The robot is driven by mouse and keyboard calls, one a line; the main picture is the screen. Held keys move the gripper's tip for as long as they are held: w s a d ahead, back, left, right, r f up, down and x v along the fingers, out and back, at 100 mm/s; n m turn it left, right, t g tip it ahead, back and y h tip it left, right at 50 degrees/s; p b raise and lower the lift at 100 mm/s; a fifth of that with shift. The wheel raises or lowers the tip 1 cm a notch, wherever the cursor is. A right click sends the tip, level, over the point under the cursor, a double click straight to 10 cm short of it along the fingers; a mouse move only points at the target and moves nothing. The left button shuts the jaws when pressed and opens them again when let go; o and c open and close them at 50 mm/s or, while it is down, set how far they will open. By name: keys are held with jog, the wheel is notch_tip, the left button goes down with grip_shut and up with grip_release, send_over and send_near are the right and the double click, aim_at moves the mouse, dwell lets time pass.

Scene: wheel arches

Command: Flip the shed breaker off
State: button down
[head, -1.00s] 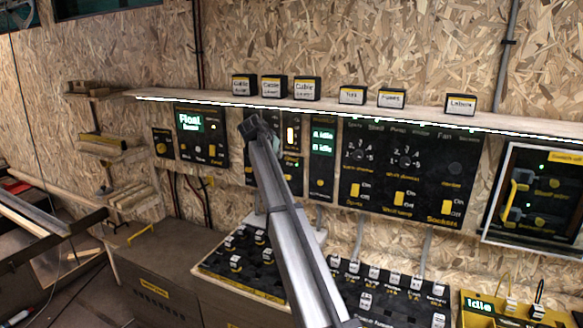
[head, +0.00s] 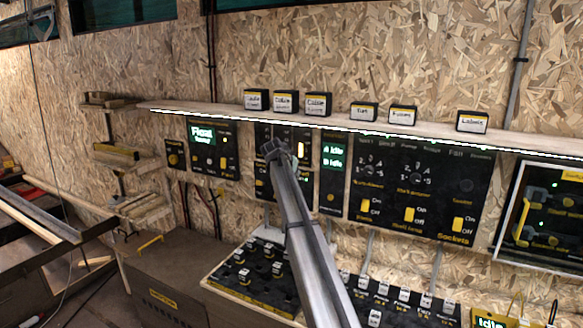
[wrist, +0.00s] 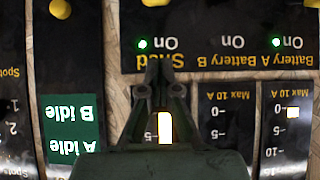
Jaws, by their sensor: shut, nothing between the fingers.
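The shed breaker panel (wrist: 160,60) shows upside down in the wrist view, with "Shed" and "On" lettering. A green light (wrist: 143,44) is lit beside "On". A yellow lever (wrist: 155,3) is cut off by the top edge, in line with the Shed label. My gripper (wrist: 160,68) is shut and empty, its tips over or just in front of the Shed lettering, apart from the lever. In the head view my gripper (head: 279,149) is in front of the dark breaker panel and my arm hides much of it.
Battery A and Battery B labels (wrist: 255,58) sit beside Shed, Battery A with a lit green light. A green "A idle, B idle" display (wrist: 73,125) is on the other side. A shelf (head: 350,122) with small labelled boxes runs above the panels. A switch console (head: 250,275) stands below.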

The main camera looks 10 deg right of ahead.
jog(key=x, duration=0.3)
jog(key=shift+w+d+p, duration=0.1)
jog(key=shift+w+p, duration=0.1)
jog(key=shift+p, duration=0.2)
jog(key=shift+s+a+f+p, duration=0.25)
jog(key=shift+s+f, duration=0.15)
jog(key=shift+f, duration=0.2)
jog(key=shift+s+a+f+p, duration=0.2)
jog(key=shift+s+f, duration=0.15)
jog(key=shift+f, duration=0.2)
jog(key=shift+s+a+f, duration=0.15)
jog(key=shift+f, duration=0.5)
jog(key=shift+f, duration=0.15)
